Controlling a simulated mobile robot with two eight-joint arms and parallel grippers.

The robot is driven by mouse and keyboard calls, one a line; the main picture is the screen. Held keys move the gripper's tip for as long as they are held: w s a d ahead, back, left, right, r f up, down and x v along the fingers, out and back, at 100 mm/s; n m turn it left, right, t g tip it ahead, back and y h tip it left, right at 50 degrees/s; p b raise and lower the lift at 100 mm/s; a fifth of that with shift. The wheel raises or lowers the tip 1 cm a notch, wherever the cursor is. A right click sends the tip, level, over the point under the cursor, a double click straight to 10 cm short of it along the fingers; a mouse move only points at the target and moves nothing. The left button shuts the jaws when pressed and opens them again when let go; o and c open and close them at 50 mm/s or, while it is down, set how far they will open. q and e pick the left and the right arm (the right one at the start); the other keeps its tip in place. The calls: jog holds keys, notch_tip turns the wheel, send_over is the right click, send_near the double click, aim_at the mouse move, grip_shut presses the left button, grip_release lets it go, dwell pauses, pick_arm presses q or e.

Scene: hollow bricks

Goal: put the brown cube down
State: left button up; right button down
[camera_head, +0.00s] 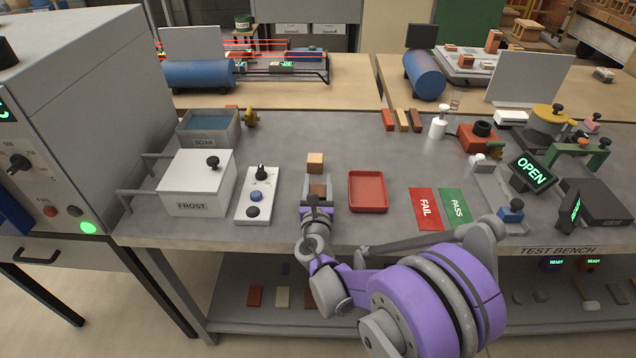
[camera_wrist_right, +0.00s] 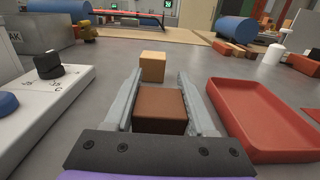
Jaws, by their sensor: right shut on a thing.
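The brown cube (camera_wrist_right: 162,110) sits between the two fingers of my right gripper (camera_wrist_right: 160,100) in the right wrist view, and the gripper is shut on it. In the head view the brown cube (camera_head: 317,190) shows just beyond my right gripper (camera_head: 317,195), low over the grey bench between the switch box and the red tray. I cannot tell whether its underside touches the bench. A tan cube (camera_head: 315,162) stands on the bench just beyond it, apart from it; it also shows in the right wrist view (camera_wrist_right: 153,67). My left gripper is not in view.
The red tray (camera_head: 368,206) lies close to the right. The white switch box (camera_head: 259,196) and FROST box (camera_head: 196,183) stand to the left. FAIL (camera_head: 425,210) and PASS (camera_head: 454,207) mats lie farther right. Bench behind the tan cube is clear.

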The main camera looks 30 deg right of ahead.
jog(key=shift+c, duration=1.1)
grip_release()
jog(key=shift+s+a+r, duration=0.1)
jog(key=shift+s+r, duration=0.05)
jog(key=v, duration=1.1)
jog(key=shift+s, duration=0.35)
jog(key=shift+a, duration=0.1)
